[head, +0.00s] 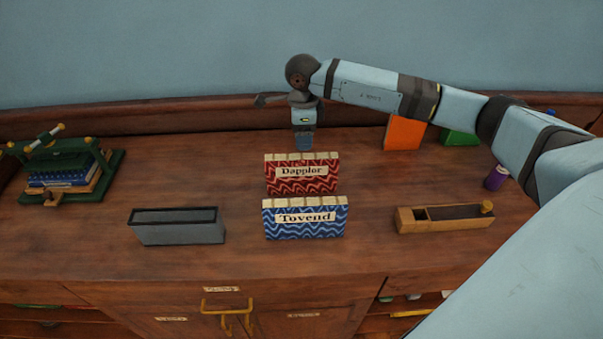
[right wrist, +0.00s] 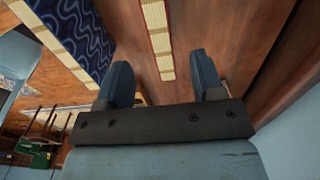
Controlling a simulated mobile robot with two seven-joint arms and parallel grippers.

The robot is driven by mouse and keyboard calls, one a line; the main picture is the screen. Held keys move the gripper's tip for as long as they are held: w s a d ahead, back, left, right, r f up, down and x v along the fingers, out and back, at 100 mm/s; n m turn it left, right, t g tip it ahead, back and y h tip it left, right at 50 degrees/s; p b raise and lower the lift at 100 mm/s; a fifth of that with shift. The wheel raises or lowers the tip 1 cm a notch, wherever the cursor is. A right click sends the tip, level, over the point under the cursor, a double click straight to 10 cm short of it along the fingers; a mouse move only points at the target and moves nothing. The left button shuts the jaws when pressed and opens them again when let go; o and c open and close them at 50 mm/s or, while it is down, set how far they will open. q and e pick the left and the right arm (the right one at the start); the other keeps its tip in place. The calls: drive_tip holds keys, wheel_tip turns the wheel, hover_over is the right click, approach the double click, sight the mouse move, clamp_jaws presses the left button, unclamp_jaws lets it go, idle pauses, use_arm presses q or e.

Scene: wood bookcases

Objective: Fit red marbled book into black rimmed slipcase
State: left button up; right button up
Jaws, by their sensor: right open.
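The red marbled book (head: 301,180), labelled "Dapplor", stands upright near the middle of the cabinet top. The black rimmed slipcase (head: 180,233) is a grey box to its left and nearer the front, its dark opening facing up. My right gripper (head: 304,142) points down just behind the red book and appears apart from it. In the right wrist view its two blue fingers (right wrist: 162,80) are spread with nothing held between them. A cream strip beyond them looks like the red book's top edge (right wrist: 158,38). My left gripper is not in view.
A blue marbled book (head: 305,220), labelled "Tovend", stands close in front of the red one. A wooden box (head: 443,220) lies at right, a green press (head: 70,165) at far left. An orange block (head: 404,132) stands at back right. The top between slipcase and press is clear.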

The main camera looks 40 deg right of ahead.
sight(301, 156)
wheel_tip(301, 156, down, 8)
drive_tip(key=shift+a+f+p, duration=0.15)
drive_tip(key=shift+p, duration=0.45)
drive_tip(key=shift+w, duration=0.1)
clamp_jaws()
